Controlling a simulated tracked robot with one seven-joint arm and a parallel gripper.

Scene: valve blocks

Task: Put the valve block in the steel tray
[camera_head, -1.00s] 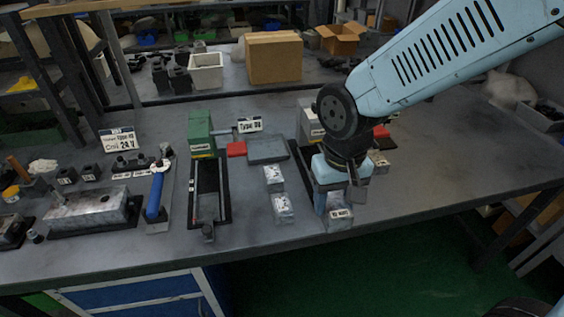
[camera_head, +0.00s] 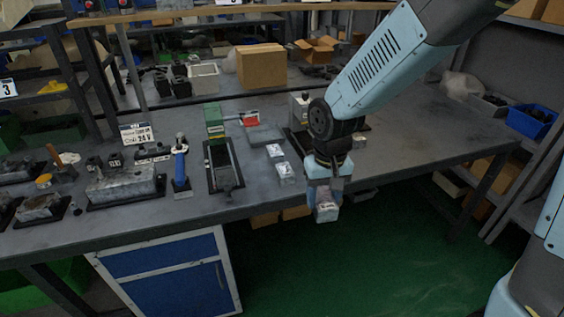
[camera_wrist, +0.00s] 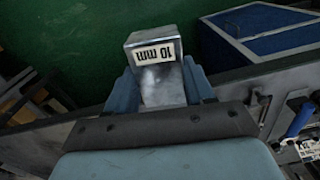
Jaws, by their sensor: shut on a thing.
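The valve block (camera_head: 327,212) is a small metal block held in my gripper (camera_head: 326,194). In the wrist view the block (camera_wrist: 155,70) sits between the two blue fingers, with a white "10 mm" label facing the camera. My gripper is shut on it and hangs just past the front edge of the bench, over the green floor. A flat grey tray (camera_head: 265,135), which looks like the steel tray, lies on the bench behind two similar labelled blocks (camera_head: 286,171), up and left of my gripper. It looks empty.
A green-ended vise (camera_head: 222,160) stands left of the blocks. A cardboard box (camera_head: 262,66) stands at the back. The right of the bench (camera_head: 420,130) is clear.

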